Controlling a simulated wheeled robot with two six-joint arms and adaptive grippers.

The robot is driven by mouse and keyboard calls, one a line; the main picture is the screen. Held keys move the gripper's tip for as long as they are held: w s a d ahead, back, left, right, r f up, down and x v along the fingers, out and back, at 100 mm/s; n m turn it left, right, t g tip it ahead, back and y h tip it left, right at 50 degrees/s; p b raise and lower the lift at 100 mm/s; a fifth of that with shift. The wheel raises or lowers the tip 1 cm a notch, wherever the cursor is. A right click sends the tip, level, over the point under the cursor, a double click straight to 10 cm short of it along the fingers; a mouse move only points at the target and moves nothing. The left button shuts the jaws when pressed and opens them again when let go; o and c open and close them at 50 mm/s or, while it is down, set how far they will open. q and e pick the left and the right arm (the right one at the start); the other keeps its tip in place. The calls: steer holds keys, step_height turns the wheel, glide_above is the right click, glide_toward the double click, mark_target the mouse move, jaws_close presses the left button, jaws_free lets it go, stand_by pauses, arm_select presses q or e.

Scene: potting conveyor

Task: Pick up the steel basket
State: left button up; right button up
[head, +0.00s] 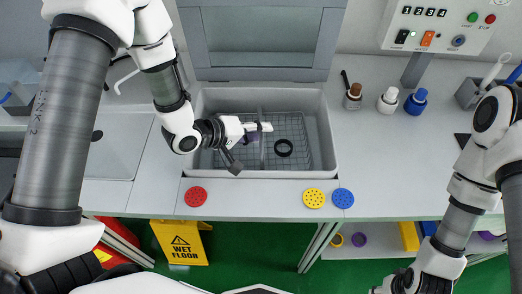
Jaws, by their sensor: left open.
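The steel basket (295,125) is a wire-mesh basket sitting inside a grey open-topped basin (325,150) in the worktop.
Red (195,196), yellow (314,197) and blue (343,198) perforated discs lie along the worktop's front edge. Small bottles (388,100) stand right of the basin. A raised grey lid (262,40) stands behind it. A yellow wet-floor sign (181,243) stands below.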

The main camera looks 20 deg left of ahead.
arm_select(q)
jaws_close()
steer(key=shift+r, duration=0.1)
